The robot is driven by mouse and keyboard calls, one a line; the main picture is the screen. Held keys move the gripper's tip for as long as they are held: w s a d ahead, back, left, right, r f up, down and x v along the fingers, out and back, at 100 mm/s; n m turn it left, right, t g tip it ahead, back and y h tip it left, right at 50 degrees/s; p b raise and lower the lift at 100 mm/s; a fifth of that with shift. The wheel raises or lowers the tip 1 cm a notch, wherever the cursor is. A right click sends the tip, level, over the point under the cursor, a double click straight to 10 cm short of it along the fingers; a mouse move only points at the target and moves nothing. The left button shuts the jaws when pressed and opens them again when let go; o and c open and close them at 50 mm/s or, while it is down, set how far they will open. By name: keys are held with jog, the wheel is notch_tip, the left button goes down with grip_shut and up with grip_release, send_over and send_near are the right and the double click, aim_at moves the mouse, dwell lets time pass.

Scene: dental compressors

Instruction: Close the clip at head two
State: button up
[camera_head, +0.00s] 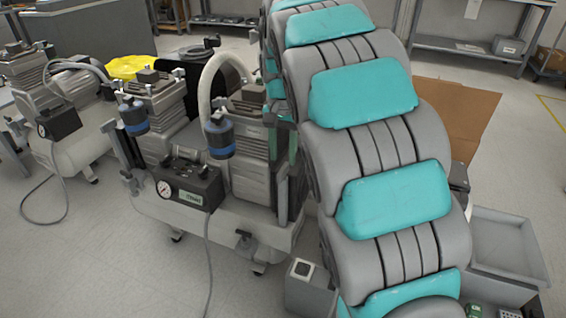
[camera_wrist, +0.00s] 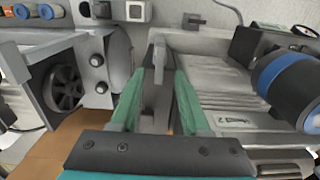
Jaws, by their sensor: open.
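In the wrist view my gripper (camera_wrist: 164,78) is open, its two green fingers pointing at a narrow upright grey metal piece (camera_wrist: 158,62), which looks like the clip. The piece stands between the fingertips; I cannot tell whether they touch it, or whether the clip is open or closed. Right of it is a ribbed grey compressor head (camera_wrist: 215,88) with a small label (camera_wrist: 232,121) that seems to read 2. In the head view the near compressor head (camera_head: 252,160) stands left of my arm, which hides most of my gripper and the clip.
A blue-banded filter (camera_wrist: 290,85) stands close on the right in the wrist view. A grey bin (camera_head: 510,245) sits right of my arm. Open floor lies at the front left.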

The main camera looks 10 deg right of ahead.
aim_at(283, 169)
notch_tip(283, 169, up, 4)
jog(key=shift+f, duration=0.15)
